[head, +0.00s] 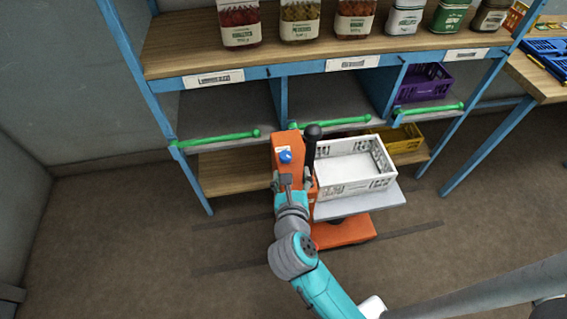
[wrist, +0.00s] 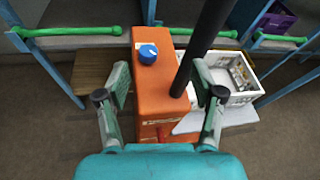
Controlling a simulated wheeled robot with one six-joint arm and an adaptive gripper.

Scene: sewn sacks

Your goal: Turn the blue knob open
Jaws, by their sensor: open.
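The blue knob (head: 285,156) sits on top of an orange housing (head: 284,142) in front of the shelf. In the wrist view the blue knob (wrist: 148,54) is ahead of my gripper, left of centre, with a small light mark on it. My gripper (wrist: 160,80) is open, its two fingers apart, with nothing held between them. In the head view my gripper (head: 287,181) is just on the near side of the knob, apart from it.
A black post (head: 312,140) rises right beside the housing, close to my right finger. A white crate (head: 355,181) stands on a grey platform (head: 372,203) to the right. Green bars (head: 218,139) run along the shelf front. Floor to the left is clear.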

